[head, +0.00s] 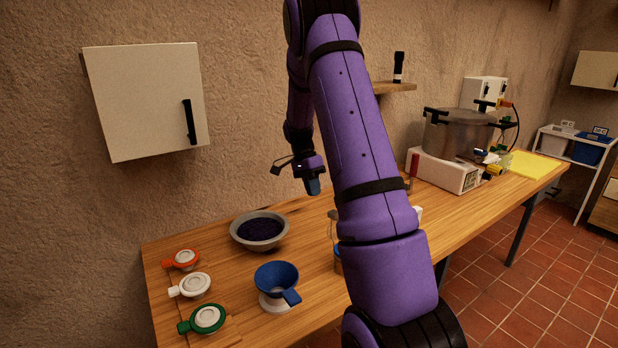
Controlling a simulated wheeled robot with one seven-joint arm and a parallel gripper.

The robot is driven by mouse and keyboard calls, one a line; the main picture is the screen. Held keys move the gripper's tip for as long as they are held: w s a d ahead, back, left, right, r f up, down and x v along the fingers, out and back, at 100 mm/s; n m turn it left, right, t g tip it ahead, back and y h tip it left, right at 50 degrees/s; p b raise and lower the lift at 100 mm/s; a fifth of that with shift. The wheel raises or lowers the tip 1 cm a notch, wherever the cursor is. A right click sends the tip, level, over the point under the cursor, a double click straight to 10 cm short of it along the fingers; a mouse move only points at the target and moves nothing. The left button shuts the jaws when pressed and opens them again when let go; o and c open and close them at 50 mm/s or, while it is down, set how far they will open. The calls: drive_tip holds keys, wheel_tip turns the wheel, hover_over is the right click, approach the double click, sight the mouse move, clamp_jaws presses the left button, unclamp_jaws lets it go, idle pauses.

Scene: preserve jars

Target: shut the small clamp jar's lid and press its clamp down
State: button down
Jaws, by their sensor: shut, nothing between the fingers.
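My gripper (313,186) hangs in the air above the back part of the wooden table, with its blue fingertips pointing down. It looks shut and empty. A glass-like edge (333,226) shows just left of my arm, with a bit of blue low down by the arm; this may be the small clamp jar, but my arm hides most of it. I cannot tell how its lid or clamp stands. My gripper is above and to the left of it, apart from it.
A grey bowl of dark berries (259,231) and a blue funnel (277,281) stand on the table (222,285). Red (183,260), white (194,285) and green (207,319) ringed lids lie at left. A large pot (458,134) stands on a white cooker at right. A wall cupboard (146,100) hangs at left.

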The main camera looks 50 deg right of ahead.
drive_tip(key=s+f, duration=0.2)
drive_tip(key=s, duration=0.3)
drive_tip(key=shift+s+a+f, duration=0.15)
drive_tip(key=shift+a+f, duration=0.15)
drive_tip(key=shift+f, duration=0.1)
